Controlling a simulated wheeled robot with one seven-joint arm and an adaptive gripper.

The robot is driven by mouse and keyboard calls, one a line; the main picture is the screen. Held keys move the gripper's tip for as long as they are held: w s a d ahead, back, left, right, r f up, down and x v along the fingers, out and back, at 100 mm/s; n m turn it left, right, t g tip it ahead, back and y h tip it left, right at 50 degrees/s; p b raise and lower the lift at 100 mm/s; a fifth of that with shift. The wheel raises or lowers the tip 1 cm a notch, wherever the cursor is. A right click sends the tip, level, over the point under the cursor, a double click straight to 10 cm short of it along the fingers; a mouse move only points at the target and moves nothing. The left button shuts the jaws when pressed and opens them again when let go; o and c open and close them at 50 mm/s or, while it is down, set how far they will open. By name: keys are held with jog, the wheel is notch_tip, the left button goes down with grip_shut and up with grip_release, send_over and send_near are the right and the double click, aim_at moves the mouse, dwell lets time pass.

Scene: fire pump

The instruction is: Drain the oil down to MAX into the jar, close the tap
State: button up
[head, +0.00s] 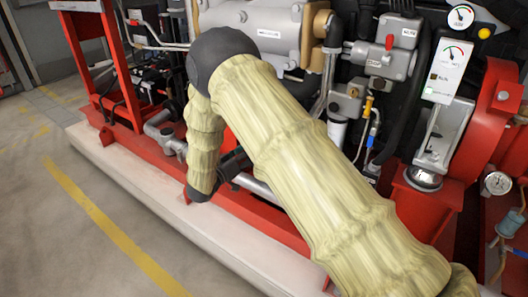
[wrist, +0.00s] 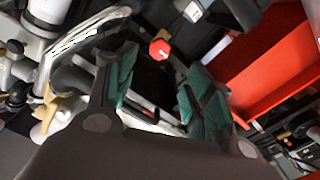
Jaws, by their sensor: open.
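In the wrist view my gripper (wrist: 160,78) is open, with its two green-padded fingers apart and nothing held between them. A round red knob (wrist: 160,50) shows beyond the gap between the fingertips; I cannot tell whether it belongs to the tap. In the head view my gripper is mostly hidden behind my sleeved arm, low by the red base frame. A yellow-handled valve (head: 368,106) sits on a thin pipe right of my arm. A rounded shiny bowl (head: 424,178) sits below a grey metal housing. I cannot make out the jar, the oil level or the MAX mark for certain.
The red base frame (head: 262,208) runs along the pump on a pale plinth (head: 130,170). A gauge panel (head: 447,72) and a round pressure gauge (head: 497,183) stand at the right. Pipes and hoses crowd the engine. The floor (head: 60,215) at left is clear.

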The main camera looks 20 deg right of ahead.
jog(key=w+d+m+b, duration=0.1)
jog(key=w+d+b, duration=0.3)
jog(key=w+d, duration=0.2)
jog(key=shift+w+d+m+b, duration=0.25)
jog(key=shift+d+m+b, duration=0.05)
jog(key=shift+d, duration=0.95)
jog(key=shift+r, duration=0.1)
jog(key=c, duration=1)
